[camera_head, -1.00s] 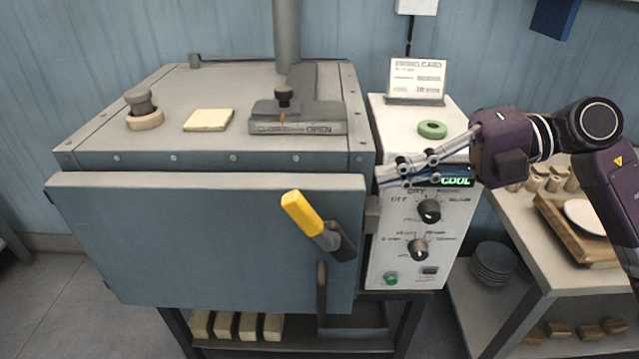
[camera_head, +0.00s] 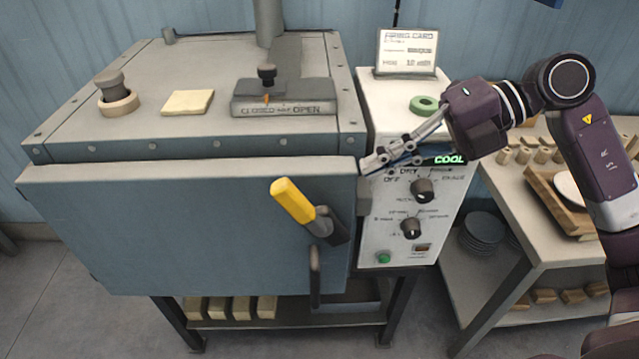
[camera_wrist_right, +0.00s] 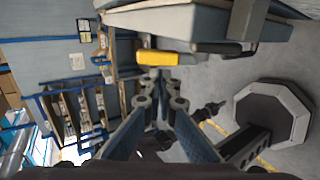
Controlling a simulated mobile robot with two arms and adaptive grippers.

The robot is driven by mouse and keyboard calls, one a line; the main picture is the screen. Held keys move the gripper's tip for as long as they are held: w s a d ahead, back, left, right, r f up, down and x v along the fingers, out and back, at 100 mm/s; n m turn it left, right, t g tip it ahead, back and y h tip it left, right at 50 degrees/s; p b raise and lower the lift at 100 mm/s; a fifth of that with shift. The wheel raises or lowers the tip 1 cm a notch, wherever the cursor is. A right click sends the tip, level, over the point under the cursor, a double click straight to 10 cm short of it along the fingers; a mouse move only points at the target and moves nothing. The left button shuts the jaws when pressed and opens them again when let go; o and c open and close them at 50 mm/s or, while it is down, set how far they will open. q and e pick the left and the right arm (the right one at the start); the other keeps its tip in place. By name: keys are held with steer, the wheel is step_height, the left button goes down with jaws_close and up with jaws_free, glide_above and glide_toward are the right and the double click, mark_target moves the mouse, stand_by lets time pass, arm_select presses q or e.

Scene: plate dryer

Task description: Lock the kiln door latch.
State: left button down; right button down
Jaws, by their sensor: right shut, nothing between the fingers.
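The grey-blue kiln door (camera_head: 170,230) lies across the front of the kiln (camera_head: 180,120). Its latch has a yellow handle (camera_head: 294,201) that slants up and left from a dark pivot near the door's right side. The yellow handle also shows in the right wrist view (camera_wrist_right: 165,58). My right gripper (camera_head: 372,163) is shut and empty. In the head view it appears in front of the control panel, up and right of the handle, apart from it. In the right wrist view its fingertips (camera_wrist_right: 160,88) are below the handle. My left gripper is not in view.
The control panel (camera_head: 400,225) has knobs and a lit COOL display. A vertical dark door pull (camera_head: 315,276) is below the latch. A sliding damper (camera_head: 285,108) and a plug (camera_head: 110,85) are on the kiln top. A side table (camera_head: 560,240) with boards stands at right.

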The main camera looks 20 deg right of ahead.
mark_target(303, 198)
steer(key=p+x, duration=0.2)
steer(key=x, duration=0.7)
steer(key=shift+a+p, duration=0.2)
steer(key=shift+p, duration=0.15)
steer(key=shift+w+a+f, duration=0.15)
steer(key=shift+a+f, duration=0.1)
steer(key=shift+a, duration=0.05)
